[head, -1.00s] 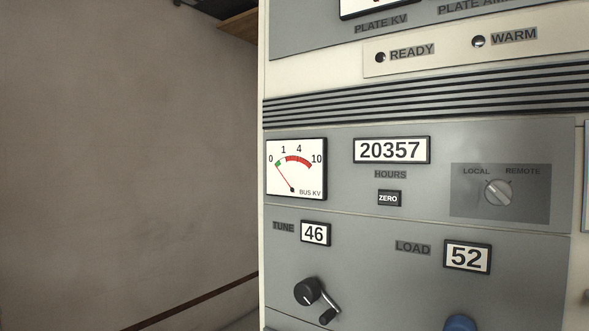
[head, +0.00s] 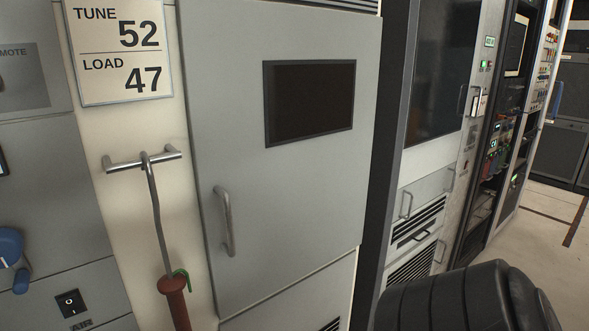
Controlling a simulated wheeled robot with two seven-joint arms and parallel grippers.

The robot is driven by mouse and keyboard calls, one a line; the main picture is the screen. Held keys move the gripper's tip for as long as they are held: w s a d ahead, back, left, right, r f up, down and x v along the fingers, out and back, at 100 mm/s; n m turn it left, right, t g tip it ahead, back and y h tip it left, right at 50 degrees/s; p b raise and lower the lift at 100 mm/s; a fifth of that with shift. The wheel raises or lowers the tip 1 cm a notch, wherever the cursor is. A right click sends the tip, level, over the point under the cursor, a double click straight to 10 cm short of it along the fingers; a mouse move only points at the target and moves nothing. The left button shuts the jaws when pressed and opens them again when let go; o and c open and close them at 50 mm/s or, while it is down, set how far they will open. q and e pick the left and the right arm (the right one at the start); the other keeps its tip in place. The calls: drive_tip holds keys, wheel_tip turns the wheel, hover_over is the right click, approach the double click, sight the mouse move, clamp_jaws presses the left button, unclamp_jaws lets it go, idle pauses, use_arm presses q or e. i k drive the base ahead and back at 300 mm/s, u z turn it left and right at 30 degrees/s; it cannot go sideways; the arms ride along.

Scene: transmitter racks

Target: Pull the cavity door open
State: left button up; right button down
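The grey cavity door (head: 295,205) fills the middle of the head view and looks shut. It has a dark rectangular window (head: 309,102) and an upright metal bar handle (head: 225,221) near its left edge. A dark ribbed shape (head: 465,300), which looks like part of my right arm, shows at the bottom right. Neither gripper's fingers are in view, and nothing touches the door handle.
A hooked rod with a red grip (head: 174,287) hangs from a metal bar (head: 120,164) left of the door. A card (head: 120,50) above it reads TUNE 52, LOAD 47. A blue crank knob (head: 10,250) is at far left. Equipment racks (head: 435,120) stand right; floor shows beyond.

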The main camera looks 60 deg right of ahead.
sight(281, 98)
drive_tip(key=z, duration=1.95)
drive_tip(key=k, duration=1.3)
drive_tip(key=u, duration=0.9)
drive_tip(key=i, duration=1)
drive_tip(key=u, duration=0.15)
